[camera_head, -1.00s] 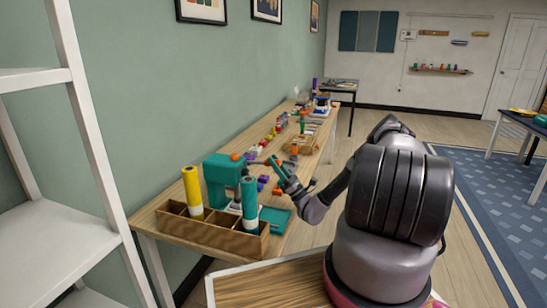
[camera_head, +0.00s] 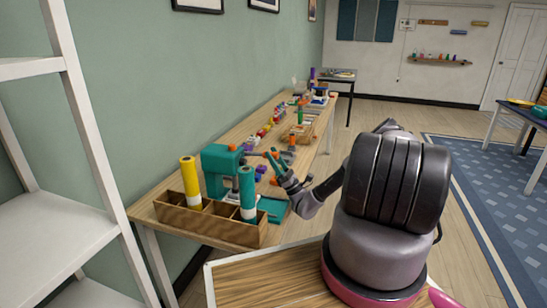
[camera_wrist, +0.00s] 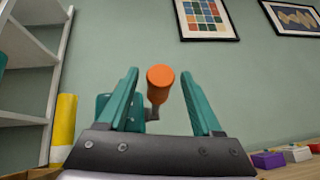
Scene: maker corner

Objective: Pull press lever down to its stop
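The teal press (camera_head: 218,168) stands on the long wooden bench against the wall; part of it also shows behind the left finger in the wrist view (camera_wrist: 103,106). In the wrist view its lever ends in an orange knob (camera_wrist: 160,76) on a grey arm (camera_wrist: 153,112). My gripper (camera_wrist: 160,90) has two teal fingers spread apart, with the knob in the gap between them and visible space on both sides. In the head view my gripper (camera_head: 272,160) is just right of the press. Whether the knob lies within finger depth is hard to judge.
A wooden divided box (camera_head: 205,224) at the near bench end holds a yellow roll (camera_head: 190,183) and a teal roll (camera_head: 247,193). Small coloured parts lie farther along the bench (camera_head: 235,133). A white shelf (camera_head: 55,235) stands at the left.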

